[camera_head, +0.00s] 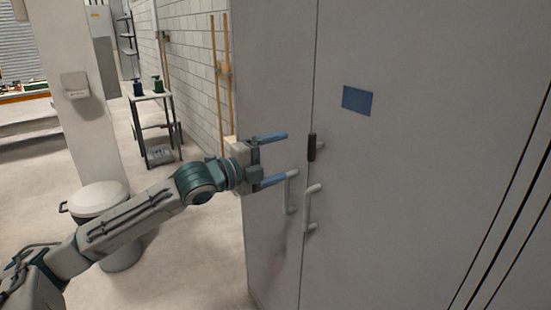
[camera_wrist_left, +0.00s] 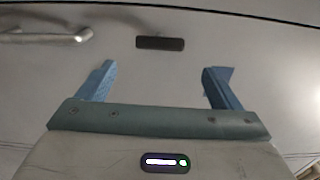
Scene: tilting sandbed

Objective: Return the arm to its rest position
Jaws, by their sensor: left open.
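My left arm reaches in from the left in the head view. Its gripper (camera_head: 280,158) is open and empty, with blue fingers spread apart, in front of a tall grey cabinet (camera_head: 410,200). The cabinet doors look closed. The open gripper also shows in the left wrist view (camera_wrist_left: 160,80), with the cabinet front beyond it. A dark latch or grip (camera_head: 312,147) on the cabinet lies just right of the fingers; it also shows in the left wrist view (camera_wrist_left: 160,43), beyond the fingers. My right gripper is in neither view.
Two light door handles, a left one (camera_head: 291,192) and a right one (camera_head: 309,208), stick out near the lower finger. A blue label (camera_head: 357,100) is on the right door. A white bin (camera_head: 98,198) stands behind my arm. Open floor (camera_head: 190,255) lies left of the cabinet.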

